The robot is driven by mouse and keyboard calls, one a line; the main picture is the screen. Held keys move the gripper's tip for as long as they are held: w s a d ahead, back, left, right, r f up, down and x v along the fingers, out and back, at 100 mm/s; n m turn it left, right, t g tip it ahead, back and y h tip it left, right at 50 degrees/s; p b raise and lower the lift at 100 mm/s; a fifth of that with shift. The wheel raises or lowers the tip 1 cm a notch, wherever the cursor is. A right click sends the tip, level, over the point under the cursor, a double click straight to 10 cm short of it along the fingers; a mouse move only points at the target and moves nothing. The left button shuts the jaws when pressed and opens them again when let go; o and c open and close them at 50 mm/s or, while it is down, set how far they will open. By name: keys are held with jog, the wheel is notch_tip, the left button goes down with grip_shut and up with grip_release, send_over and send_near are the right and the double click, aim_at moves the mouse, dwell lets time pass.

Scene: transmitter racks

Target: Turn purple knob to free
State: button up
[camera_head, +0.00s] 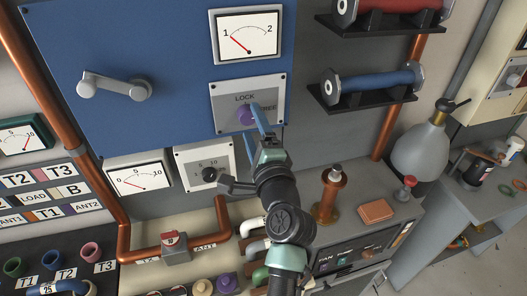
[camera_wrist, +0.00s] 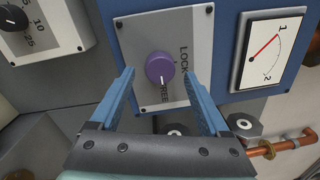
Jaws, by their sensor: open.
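The purple knob (camera_head: 245,114) sits on a light grey plate (camera_head: 222,98) on the blue panel. The plate reads LOCK above the knob and FREE to its right in the head view. In the wrist view the purple knob (camera_wrist: 160,67) shows a white mark on its lower side, pointing toward the word FREE. My gripper (camera_head: 257,125) is in front of the plate; one blue finger overlaps the knob's right edge. In the wrist view my gripper (camera_wrist: 158,76) is open, its fingers on either side of the knob with gaps. Contact is not visible.
A meter (camera_head: 246,36) is above the plate and a black knob plate (camera_head: 207,168) is below. A metal crank handle (camera_head: 113,87) is to the left. A shelf with a blue cylinder (camera_head: 372,82) is to the right.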

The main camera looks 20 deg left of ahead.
jog(key=b+v, duration=0.3)
jog(key=v, duration=0.8)
jog(key=shift+s+d+b, duration=0.25)
jog(key=shift+s+b, duration=0.05)
jog(key=shift+b, duration=0.05)
jog(key=d+r+n+t+h+b, duration=0.1)
jog(key=d+r+n+t, duration=0.15)
jog(key=r, duration=0.35)
jog(key=s+d+r+n+t+h+b, duration=0.1)
jog(key=r+n+t+h, duration=0.1)
jog(key=r+n, duration=0.35)
jog(key=d+r+n+t+h+b, duration=0.1)
jog(key=d+r+n+t, duration=0.1)
jog(key=r, duration=0.5)
jog(key=s+d+r+n+t+h+b, duration=0.1)
jog(key=s+d+r+n+t+h, duration=0.3)
jog(key=s+r, duration=0.5)
notch_tip(320, 180, up, 4)
jog(key=shift+d+t+h, duration=0.75)
jog(key=shift+h, duration=0.45)
